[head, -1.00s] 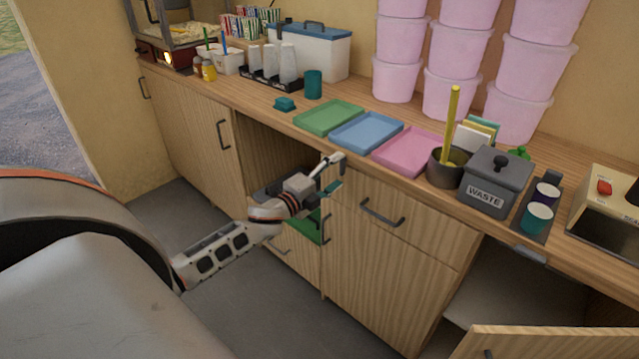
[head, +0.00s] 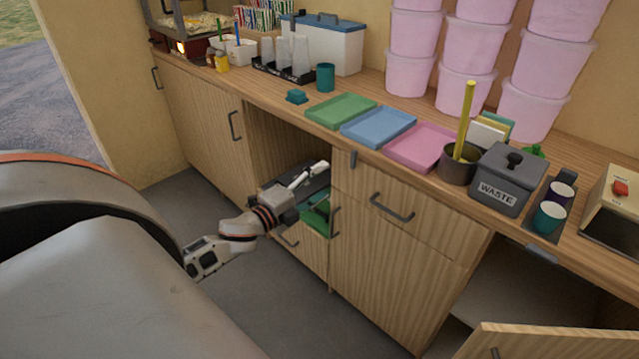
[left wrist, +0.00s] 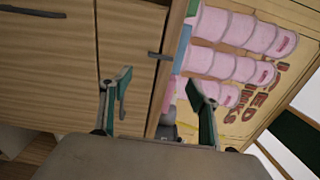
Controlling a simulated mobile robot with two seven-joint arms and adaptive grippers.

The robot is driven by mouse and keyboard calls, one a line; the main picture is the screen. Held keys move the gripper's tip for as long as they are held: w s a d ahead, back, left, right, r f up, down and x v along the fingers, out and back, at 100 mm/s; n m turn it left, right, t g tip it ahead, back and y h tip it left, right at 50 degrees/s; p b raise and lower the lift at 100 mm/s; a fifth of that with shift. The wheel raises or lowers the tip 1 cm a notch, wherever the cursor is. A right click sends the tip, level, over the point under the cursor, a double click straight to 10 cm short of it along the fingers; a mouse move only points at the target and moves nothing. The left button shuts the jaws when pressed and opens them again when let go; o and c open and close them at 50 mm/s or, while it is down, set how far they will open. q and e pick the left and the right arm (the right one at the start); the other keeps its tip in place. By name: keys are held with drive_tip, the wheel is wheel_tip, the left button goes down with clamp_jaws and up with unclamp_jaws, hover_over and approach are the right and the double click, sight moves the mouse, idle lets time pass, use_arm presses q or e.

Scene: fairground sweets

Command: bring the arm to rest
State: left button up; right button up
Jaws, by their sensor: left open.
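My left arm (head: 235,232) comes in from the left, low in front of the wooden counter. My left gripper (head: 318,178) is beside the open compartment under the counter, below the worktop edge. In the left wrist view its two green-and-grey fingers (left wrist: 158,85) stand wide apart with nothing between them. In the head view one pale finger shows clearly, and the other is hard to make out. My right gripper is in neither view.
Green (head: 341,110), blue (head: 379,126) and pink (head: 420,147) trays lie along the worktop. A waste bin (head: 507,178) and a dark pot (head: 460,163) stand to their right. A cabinet door (head: 560,342) is open at lower right. Grey floor (head: 290,310) is clear.

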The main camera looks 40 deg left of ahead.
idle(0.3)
use_arm(q)
drive_tip(key=s+d+f+n+g+h, duration=0.1)
drive_tip(key=s+d+f+n+g, duration=0.6)
drive_tip(key=s+d+f+n, duration=0.7)
drive_tip(key=s+d+f, duration=0.8)
drive_tip(key=d+f, duration=0.2)
drive_tip(key=f, duration=0.1)
drive_tip(key=shift+s+d+n, duration=0.2)
drive_tip(key=shift+d+n, duration=0.2)
